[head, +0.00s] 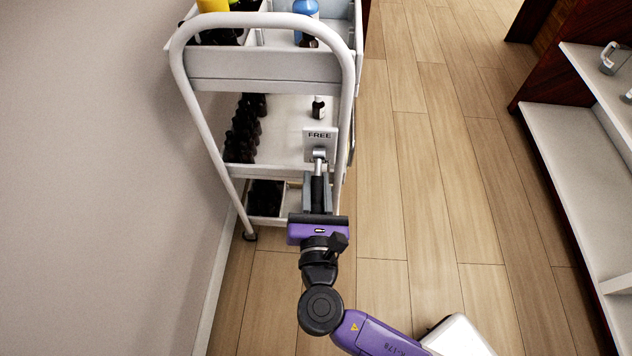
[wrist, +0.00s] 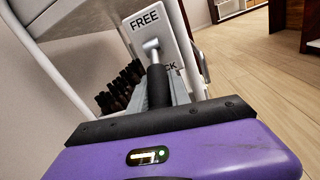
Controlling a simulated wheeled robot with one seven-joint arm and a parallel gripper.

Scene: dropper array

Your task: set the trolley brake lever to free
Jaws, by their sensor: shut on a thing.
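The trolley (head: 262,65) is white and stands against the wall at the left of the head view. A pale plate (wrist: 170,50) on its near right post reads FREE at the top; lower right, the letters CK show beside my gripper. The brake lever has a metal end (wrist: 151,46) just under the word FREE and a black handle (wrist: 158,84). My gripper (head: 318,188) is shut on the black handle, with its grey fingers on either side. The handle's lower part is hidden by my gripper. I cannot tell the lever's exact angle.
Dark bottles (head: 243,132) stand in rows on the trolley's shelves, with a small bottle (head: 318,107) near the plate. The wall (head: 90,150) is close on the left. Wood floor (head: 440,190) is clear to the right, before a white shelf unit (head: 575,160).

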